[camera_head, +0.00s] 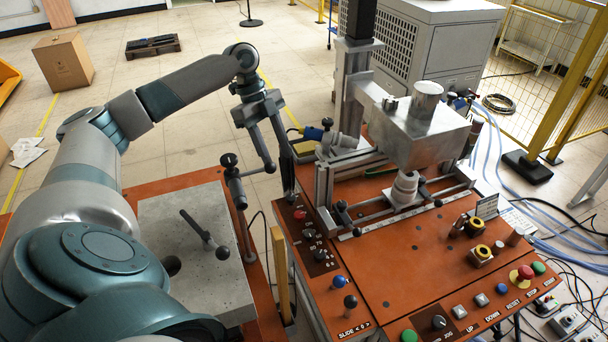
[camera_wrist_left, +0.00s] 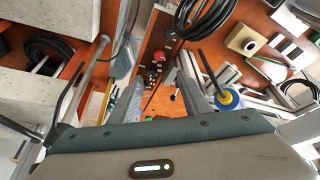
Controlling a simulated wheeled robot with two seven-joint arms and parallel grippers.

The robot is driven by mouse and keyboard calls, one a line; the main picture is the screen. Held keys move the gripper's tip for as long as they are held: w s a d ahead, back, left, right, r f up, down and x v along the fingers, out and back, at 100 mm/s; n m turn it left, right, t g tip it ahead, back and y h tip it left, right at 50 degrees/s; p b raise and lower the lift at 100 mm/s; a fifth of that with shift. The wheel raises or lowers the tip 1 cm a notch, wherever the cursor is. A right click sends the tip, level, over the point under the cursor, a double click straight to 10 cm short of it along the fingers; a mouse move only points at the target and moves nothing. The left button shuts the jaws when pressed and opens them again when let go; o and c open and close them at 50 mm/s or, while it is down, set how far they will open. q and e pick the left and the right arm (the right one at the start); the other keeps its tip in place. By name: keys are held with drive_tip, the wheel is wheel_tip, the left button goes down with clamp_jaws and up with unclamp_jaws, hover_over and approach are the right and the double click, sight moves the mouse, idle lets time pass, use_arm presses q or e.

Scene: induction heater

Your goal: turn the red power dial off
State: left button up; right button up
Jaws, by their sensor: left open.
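The red power dial (camera_head: 299,214) is a small red knob on the dark strip at the left edge of the orange control panel. It also shows in the left wrist view (camera_wrist_left: 158,57), ahead of the gripper and between the lines of its two fingers. My left gripper (camera_head: 281,186) is open and empty, pointing down over the panel's left edge. One fingertip is close above the dial in the head view; I cannot tell whether it touches. The wrist view shows the same fingers apart (camera_wrist_left: 161,80). My right gripper is not in view.
Small dark knobs (camera_head: 320,256) sit near the dial on the same strip. The heater's metal frame (camera_head: 322,185) rises close to the right. A grey slab (camera_head: 190,250) with a lever stands to the left, with a gap between it and the panel.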

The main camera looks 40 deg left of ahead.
use_arm(q)
drive_tip(key=p, duration=0.7)
approach(299, 213)
drive_tip(key=x, duration=0.7)
drive_tip(key=shift+s+d+f, duration=0.1)
drive_tip(key=shift+d+f, duration=0.05)
drive_tip(key=shift+f, duration=0.3)
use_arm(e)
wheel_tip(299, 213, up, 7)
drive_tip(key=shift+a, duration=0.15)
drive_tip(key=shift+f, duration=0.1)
use_arm(q)
drive_tip(key=c, duration=1)
